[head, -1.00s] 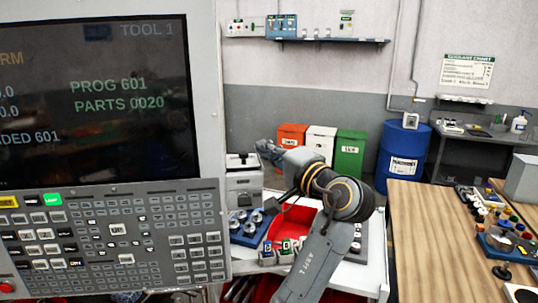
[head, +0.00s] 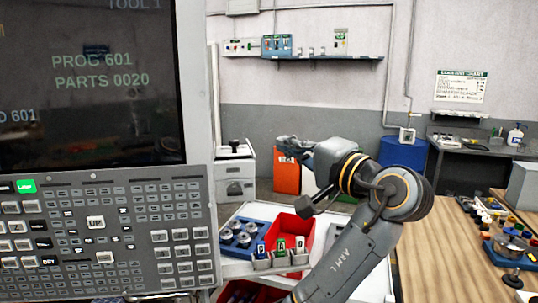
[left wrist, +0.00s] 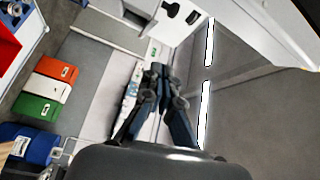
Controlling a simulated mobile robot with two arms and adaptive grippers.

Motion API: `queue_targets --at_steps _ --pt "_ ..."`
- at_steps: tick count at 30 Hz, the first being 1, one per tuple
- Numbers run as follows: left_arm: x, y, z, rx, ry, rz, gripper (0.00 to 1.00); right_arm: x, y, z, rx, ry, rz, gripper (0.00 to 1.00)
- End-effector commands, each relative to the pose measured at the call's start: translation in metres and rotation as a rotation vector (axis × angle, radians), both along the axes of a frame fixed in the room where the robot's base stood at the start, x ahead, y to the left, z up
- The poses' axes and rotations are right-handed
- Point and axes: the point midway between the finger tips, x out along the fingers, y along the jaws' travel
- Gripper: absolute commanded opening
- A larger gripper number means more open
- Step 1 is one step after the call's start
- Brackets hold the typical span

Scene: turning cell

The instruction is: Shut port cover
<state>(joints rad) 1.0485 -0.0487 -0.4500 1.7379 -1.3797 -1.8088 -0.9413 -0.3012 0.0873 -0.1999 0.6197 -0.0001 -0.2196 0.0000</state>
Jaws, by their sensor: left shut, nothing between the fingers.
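I cannot make out the port cover for certain in either view. The control panel (head: 100,240) stands at the left of the head view, with a lit screen (head: 85,85) above its keys. In the left wrist view a pale panel with dark fittings (left wrist: 193,17) shows at the top, too small to identify. My left gripper (head: 284,146) reaches leftward to the right of the control panel, clear of it in the picture. Its fingers are together and empty, and they show in the left wrist view (left wrist: 158,72). My right gripper is out of view.
A white cart (head: 240,269) below my left arm carries a blue tray (head: 230,246) and a red bin (head: 291,227). An orange bin (head: 287,178) and a blue drum (head: 402,152) stand behind. A wooden table (head: 450,232) is at the right.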

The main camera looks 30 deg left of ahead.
Motion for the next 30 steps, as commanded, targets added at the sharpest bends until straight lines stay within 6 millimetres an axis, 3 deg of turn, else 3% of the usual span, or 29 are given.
queue_targets --at_steps 5,15,22,30 --pt "0.008 0.024 0.007 0.000 0.003 0.003 0.00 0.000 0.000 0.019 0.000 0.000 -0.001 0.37" --pt "0.034 0.093 0.013 0.002 0.003 0.003 0.00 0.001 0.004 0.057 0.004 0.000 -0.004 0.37" --pt "0.003 0.090 0.004 -0.001 0.000 -0.001 0.00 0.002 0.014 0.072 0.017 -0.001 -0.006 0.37" --pt "-0.006 0.090 -0.001 -0.001 0.000 -0.001 0.00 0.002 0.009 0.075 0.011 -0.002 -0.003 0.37"
